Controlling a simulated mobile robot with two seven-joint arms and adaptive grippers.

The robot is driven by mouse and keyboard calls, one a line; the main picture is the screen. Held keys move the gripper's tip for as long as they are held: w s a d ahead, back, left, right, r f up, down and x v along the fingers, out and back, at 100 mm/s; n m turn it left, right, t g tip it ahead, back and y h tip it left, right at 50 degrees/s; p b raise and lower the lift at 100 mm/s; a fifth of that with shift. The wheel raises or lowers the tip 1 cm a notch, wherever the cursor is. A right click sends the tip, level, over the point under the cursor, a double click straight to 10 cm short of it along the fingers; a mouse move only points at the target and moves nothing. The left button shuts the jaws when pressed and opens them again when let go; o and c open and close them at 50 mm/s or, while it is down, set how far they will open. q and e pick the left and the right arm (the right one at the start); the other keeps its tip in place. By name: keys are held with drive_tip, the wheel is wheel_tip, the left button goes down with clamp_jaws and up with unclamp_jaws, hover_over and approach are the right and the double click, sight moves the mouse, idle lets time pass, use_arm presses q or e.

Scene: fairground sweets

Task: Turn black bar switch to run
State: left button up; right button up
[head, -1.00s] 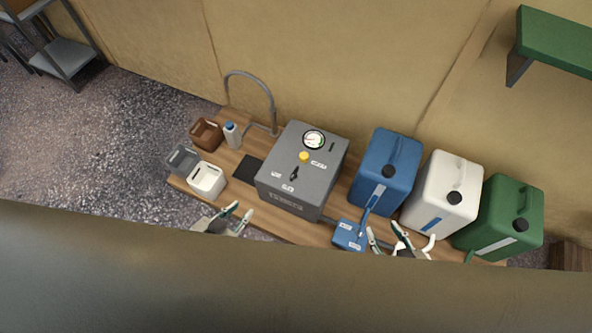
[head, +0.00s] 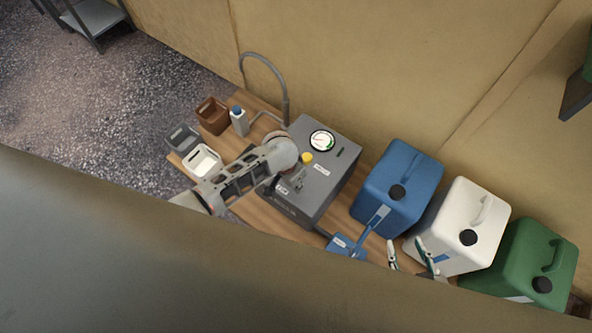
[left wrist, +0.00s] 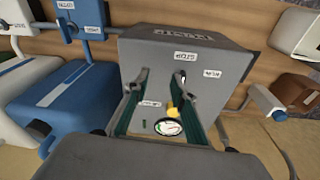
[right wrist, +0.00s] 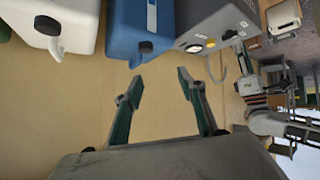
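The grey box (head: 338,185) carries a gauge, a yellow button (head: 307,158) and white labels. In the left wrist view, the label STOP (left wrist: 186,55) and the label RUN (left wrist: 212,73) show on its panel. The black bar switch (left wrist: 183,77) lies near these labels, close to the right-hand fingertip and partly hidden, so its angle is unclear. My left gripper (left wrist: 163,74) is open over the panel, fingers apart. In the head view my left arm covers much of that area. My right gripper (head: 407,252) is open and empty near the white canister; it also shows in the right wrist view (right wrist: 158,78).
Blue (head: 398,185), white (head: 460,222) and green (head: 535,262) canisters stand right of the box. A small blue box (head: 345,246) sits in front. A bottle (head: 239,122), a brown bin (head: 213,115) and a tap (head: 266,65) are at the left.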

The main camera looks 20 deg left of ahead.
use_arm(q)
drive_tip(key=shift+n+g+y, duration=0.6)
drive_tip(key=shift+g, duration=0.1)
drive_tip(key=w, duration=0.2)
drive_tip(key=w+a, duration=0.1)
drive_tip(key=w, duration=0.1)
drive_tip(key=w+a, duration=0.1)
drive_tip(key=w, duration=0.1)
drive_tip(key=shift+w+a+r, duration=0.15)
drive_tip(key=shift+w+r, duration=0.1)
drive_tip(key=shift+r, duration=0.1)
drive_tip(key=shift+w+a+b, duration=0.1)
drive_tip(key=shift+w+b, duration=0.05)
drive_tip(key=shift+b, duration=0.15)
drive_tip(key=shift+f, duration=0.4)
drive_tip(key=f, duration=0.1)
drive_tip(key=f+b, duration=0.1)
drive_tip(key=b, duration=0.1)
drive_tip(key=shift+s+f, duration=0.25)
drive_tip(key=shift+f, duration=0.15)
wheel_tip(320, 180, down, 4)
drive_tip(key=shift+r+b, duration=0.25)
drive_tip(key=shift+b, duration=0.65)
drive_tip(key=shift+w+f, duration=0.2)
drive_tip(key=shift+f, duration=0.15)
drive_tip(key=shift+w+r, duration=0.1)
use_arm(e)
drive_tip(key=shift+x, duration=0.75)
